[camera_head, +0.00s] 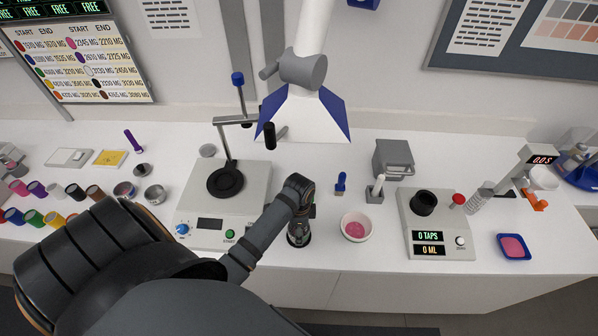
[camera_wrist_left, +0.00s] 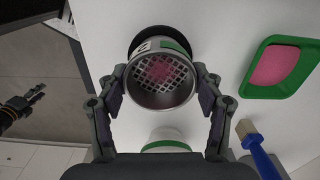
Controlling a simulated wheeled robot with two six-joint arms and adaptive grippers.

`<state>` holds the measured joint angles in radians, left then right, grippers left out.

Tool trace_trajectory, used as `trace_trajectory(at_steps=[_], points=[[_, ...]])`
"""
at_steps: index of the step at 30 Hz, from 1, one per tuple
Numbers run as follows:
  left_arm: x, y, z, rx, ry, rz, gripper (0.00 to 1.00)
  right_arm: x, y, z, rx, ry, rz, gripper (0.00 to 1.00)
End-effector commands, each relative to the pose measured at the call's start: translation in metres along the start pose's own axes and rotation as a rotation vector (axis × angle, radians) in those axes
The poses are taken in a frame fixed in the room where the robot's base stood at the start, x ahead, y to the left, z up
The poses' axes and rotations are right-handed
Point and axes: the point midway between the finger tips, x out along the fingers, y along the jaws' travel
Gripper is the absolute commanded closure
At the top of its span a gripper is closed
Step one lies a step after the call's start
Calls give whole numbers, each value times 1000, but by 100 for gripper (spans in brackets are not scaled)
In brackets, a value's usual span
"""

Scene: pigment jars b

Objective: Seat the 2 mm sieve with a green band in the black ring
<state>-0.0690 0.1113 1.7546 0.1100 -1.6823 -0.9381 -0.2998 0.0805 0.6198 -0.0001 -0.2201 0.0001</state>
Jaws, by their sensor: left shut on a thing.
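My left gripper (camera_head: 298,238) reaches down over the bench, right of the square machine. In the left wrist view, it (camera_wrist_left: 163,95) is shut on the sieve (camera_wrist_left: 160,104), a silver cup with a mesh floor and a green band on its outer wall. Pink shows through the mesh; whether it lies in the sieve or below I cannot tell. A dark round shape shows behind the sieve. The black ring (camera_head: 225,180) is on the square machine, left of my gripper and apart from it. My right gripper (camera_wrist_left: 22,106) shows small over the floor, its opening unclear.
A green tray (camera_wrist_left: 260,44) with pink powder and a blue-handled brush (camera_wrist_left: 255,150) lie near the sieve. A white bowl (camera_head: 369,235) stands to the right, before a tapping machine (camera_head: 445,245) with a black holder. Several jars and other sieves (camera_head: 155,195) are at left.

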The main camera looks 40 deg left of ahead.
Motion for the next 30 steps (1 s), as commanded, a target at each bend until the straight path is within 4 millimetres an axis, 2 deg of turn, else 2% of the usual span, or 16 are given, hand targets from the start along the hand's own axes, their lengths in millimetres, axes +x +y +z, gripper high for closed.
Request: trace_trajectory(at_steps=[11,30], points=[[0,0,0,0,0,0,67,-1,1,0,-1,0,1,60],[16,0,0,0,0,-1,67,5,0,1,0,0,1,60]])
